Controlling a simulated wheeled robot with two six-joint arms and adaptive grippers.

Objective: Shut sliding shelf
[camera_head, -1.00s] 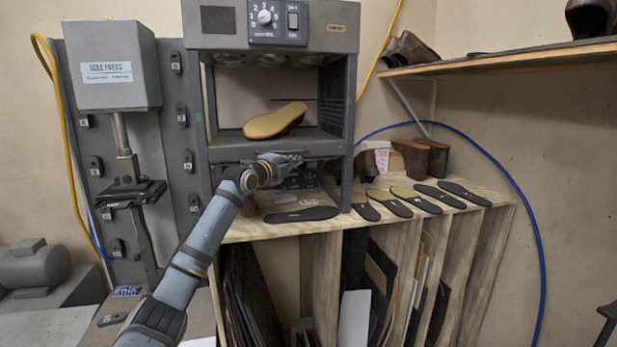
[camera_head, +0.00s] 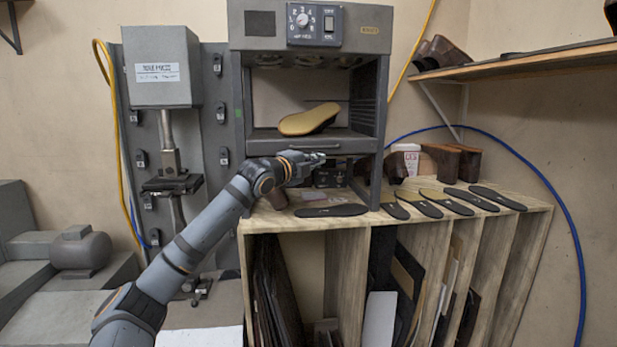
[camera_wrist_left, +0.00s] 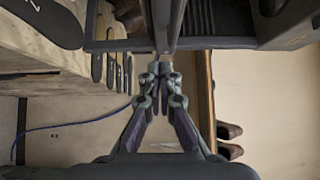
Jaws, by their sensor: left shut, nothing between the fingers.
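The sliding shelf (camera_head: 267,147) is a dark grey tray with a thin front handle, in the grey oven-like machine (camera_head: 239,100). Its front looks close to level with the machine's front posts, though I cannot tell whether it is fully in. A tan sole (camera_head: 308,119) lies on it. My left gripper (camera_head: 320,157) is shut and empty, just below the handle at the shelf's front; contact is unclear. In the left wrist view its closed fingers (camera_wrist_left: 160,70) point at a dark horizontal bar. My right gripper is not in view.
Below the shelf, dark soles (camera_head: 332,211) lie on a wooden rack (camera_head: 290,224), with more soles to the right. A sole press (camera_head: 160,68) stands left. A wall shelf (camera_head: 520,60) with shoes is upper right.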

